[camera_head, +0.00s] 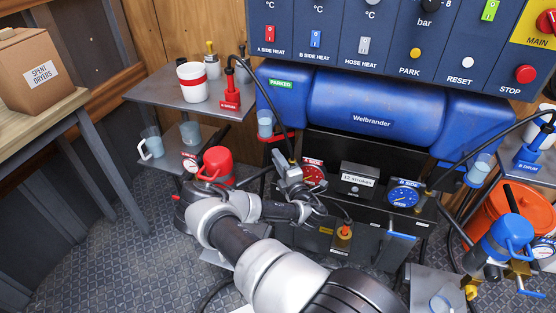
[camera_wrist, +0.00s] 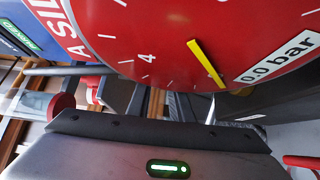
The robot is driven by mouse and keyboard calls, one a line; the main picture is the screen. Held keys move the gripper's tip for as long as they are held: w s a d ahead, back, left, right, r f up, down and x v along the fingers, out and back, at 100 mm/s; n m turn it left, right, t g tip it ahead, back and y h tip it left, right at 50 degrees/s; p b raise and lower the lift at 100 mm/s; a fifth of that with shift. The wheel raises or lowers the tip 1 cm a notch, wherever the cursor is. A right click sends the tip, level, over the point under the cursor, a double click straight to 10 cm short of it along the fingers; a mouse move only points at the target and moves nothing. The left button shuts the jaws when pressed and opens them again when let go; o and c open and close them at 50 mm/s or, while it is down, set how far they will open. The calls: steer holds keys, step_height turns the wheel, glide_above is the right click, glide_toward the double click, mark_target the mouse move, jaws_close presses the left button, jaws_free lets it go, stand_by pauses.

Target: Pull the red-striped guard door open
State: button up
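My gripper (camera_head: 304,203) is low in front of the black machine front, just below the red A SIDE gauge (camera_head: 313,174). The fingers are small and partly hidden by my own arm, so I cannot tell open from shut. In the wrist view the red gauge (camera_wrist: 165,40) fills the top, very close, with a yellow needle and a 0.0 bar label. I cannot clearly make out the red-striped guard door; my arm covers much of the lower left front. A blue bar (camera_head: 398,235) lies on the lower right front.
The blue B SIDE gauge (camera_head: 403,196) and a 12 strokes counter (camera_head: 358,180) sit right of my gripper. A side table (camera_head: 150,90) holds a red-banded cup (camera_head: 193,88). A hose runs down beside my wrist.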

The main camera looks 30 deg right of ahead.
steer(key=o, duration=0.4)
steer(key=shift+a, duration=0.1)
steer(key=shift+o, duration=0.2)
steer(key=s+p, duration=0.3)
steer(key=s, duration=1.4)
steer(key=shift+s+a, duration=0.15)
steer(key=shift+a, duration=0.3)
